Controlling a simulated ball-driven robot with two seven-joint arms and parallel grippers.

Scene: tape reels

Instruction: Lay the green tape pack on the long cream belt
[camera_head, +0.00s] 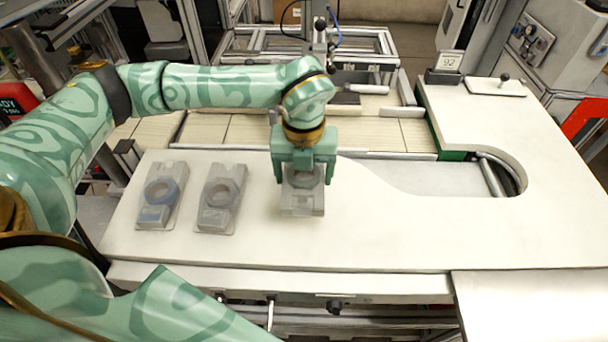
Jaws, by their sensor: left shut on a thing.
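My left gripper (303,170) points down and is shut on a tape pack (303,204) at the middle of the white table. The pack is a clear grey tray with a round reel; the fingers partly cover the reel, and its green colour is hard to make out. I cannot tell whether the pack touches the table. The long cream belt (240,129) runs left to right behind the table, partly hidden by my left arm. My right gripper is not in view.
A pack with a blue reel (160,192) and a pack with a grey reel (219,196) lie left of my gripper. The white table (400,235) is clear to the right. A metal frame (300,45) stands behind the belt. A small sign marked 92 (448,62) stands at the back right.

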